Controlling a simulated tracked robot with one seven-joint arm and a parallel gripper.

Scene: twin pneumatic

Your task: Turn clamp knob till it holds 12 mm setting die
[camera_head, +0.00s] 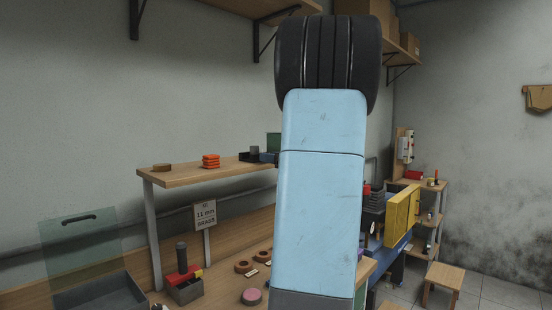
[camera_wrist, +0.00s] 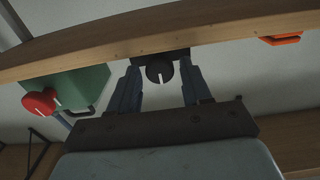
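In the wrist view my gripper (camera_wrist: 161,75) is open, its two blue fingers apart. A dark round knob-like part with a slot (camera_wrist: 160,69) shows between the fingertips, under a dark block at a wooden board's edge. I see gaps on both sides of it. I cannot tell whether it is the clamp knob. In the head view my arm hides my gripper and the middle of the bench. I cannot make out the setting die.
In the head view, a raised shelf (camera_head: 190,174), a sign seeming to read "11 mm" (camera_head: 205,214) and a yellow panel (camera_head: 402,214) surround the bench.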

